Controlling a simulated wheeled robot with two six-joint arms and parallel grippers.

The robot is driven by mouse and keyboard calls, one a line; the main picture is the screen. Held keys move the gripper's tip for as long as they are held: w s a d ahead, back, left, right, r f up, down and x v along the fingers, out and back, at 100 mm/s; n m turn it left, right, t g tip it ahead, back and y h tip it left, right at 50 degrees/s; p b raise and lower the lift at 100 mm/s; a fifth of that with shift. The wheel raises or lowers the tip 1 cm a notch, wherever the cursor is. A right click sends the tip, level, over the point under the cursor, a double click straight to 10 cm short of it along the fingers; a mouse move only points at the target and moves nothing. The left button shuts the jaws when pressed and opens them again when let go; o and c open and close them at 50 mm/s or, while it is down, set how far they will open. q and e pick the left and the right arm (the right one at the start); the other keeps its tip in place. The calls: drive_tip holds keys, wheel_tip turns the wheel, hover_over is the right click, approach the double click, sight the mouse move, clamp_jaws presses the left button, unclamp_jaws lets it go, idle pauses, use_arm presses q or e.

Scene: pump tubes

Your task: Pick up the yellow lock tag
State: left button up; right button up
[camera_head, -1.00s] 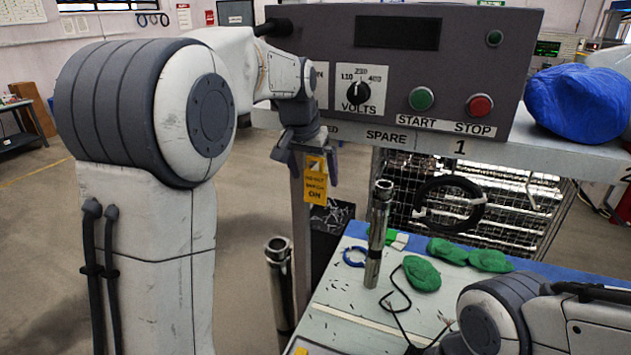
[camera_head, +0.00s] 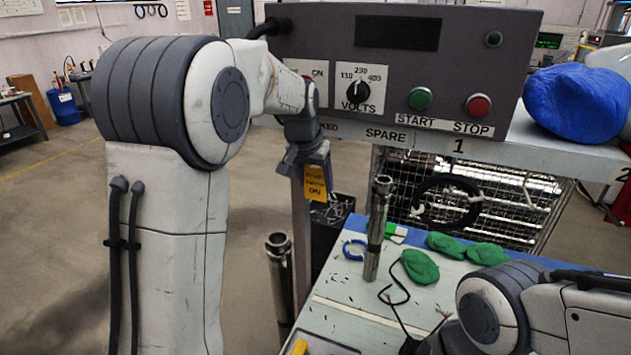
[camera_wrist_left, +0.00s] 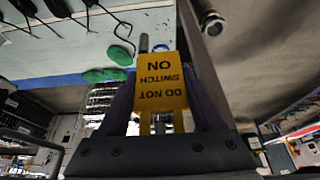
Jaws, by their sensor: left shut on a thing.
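The yellow lock tag (camera_head: 315,184) hangs below my left gripper (camera_head: 306,160), in front of a grey post under the control box. The left gripper is shut on the tag. In the left wrist view the tag (camera_wrist_left: 160,82) lies between the two fingers (camera_wrist_left: 160,110), with the upside-down words "DO NOT SWITCH ON". In the head view the arm and fingers hide the tag's upper part. My right arm shows at the lower right, but its gripper is out of view.
The control box (camera_head: 450,70) with dial and buttons stands on a labelled shelf (camera_head: 400,137). A metal tube (camera_head: 377,230) stands upright on the workbench (camera_head: 335,290), near green pieces (camera_head: 420,266). Another tube (camera_head: 280,275) stands left of the bench. A blue bundle (camera_head: 575,103) lies at the right.

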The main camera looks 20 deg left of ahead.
use_arm(q)
drive_tip(key=shift+r, duration=0.15)
drive_tip(key=shift+r, duration=0.2)
drive_tip(key=s+b, duration=0.8)
drive_tip(key=s, duration=1)
drive_tip(key=shift+a+r, duration=0.3)
drive_tip(key=shift+r, duration=0.1)
